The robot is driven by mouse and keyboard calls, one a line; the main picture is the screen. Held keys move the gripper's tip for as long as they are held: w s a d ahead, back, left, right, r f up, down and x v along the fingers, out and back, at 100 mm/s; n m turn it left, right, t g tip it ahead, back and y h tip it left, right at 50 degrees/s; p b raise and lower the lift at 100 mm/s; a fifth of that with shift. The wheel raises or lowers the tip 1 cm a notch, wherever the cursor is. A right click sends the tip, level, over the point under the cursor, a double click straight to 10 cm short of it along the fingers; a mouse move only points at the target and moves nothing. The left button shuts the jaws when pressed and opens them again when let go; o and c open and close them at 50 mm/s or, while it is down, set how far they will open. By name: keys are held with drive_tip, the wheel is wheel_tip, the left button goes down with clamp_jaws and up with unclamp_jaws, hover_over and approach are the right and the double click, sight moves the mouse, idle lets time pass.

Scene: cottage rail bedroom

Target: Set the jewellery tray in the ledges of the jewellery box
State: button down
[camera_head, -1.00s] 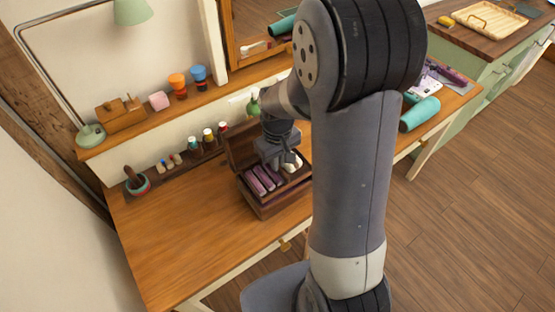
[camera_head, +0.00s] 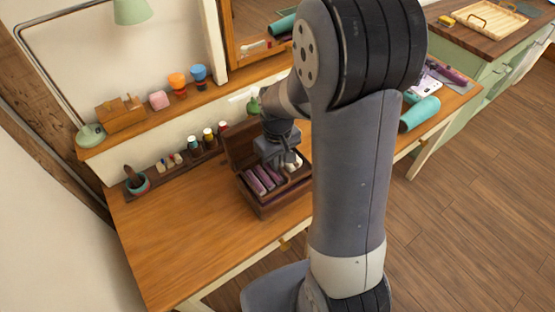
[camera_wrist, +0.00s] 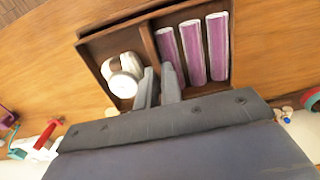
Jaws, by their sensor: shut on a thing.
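The jewellery box (camera_head: 284,204) is dark wood and stands on the dressing table with its lid (camera_head: 238,146) raised at the back. The jewellery tray (camera_wrist: 148,42) is wooden, with purple padded rolls in its right compartment and white items in its left in the wrist view. My gripper (camera_wrist: 159,74) is shut on the tray at its middle divider. In the head view my gripper (camera_head: 277,158) is over the box, and the tray sits at the box opening. I cannot tell whether it rests on the ledges; they are hidden.
A rack of small bottles (camera_head: 193,148) and a mortar-like pot (camera_head: 137,184) stand behind and left of the box. A teal roll (camera_head: 419,113) lies to the right. The left part of the table (camera_head: 185,225) is clear. My arm hides the table right of the box.

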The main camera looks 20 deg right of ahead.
drive_tip(key=shift+f+b, duration=1.45)
drive_tip(key=shift+f, duration=0.4)
idle(1.0)
drive_tip(key=c, duration=1.5)
unclamp_jaws()
drive_tip(key=shift+r, duration=0.1)
wheel_tip(320, 180, up, 11)
drive_tip(key=shift+f, duration=0.2)
drive_tip(key=shift+f+p, duration=0.3)
drive_tip(key=shift+f, duration=4.75)
drive_tip(key=shift+f, duration=0.15)
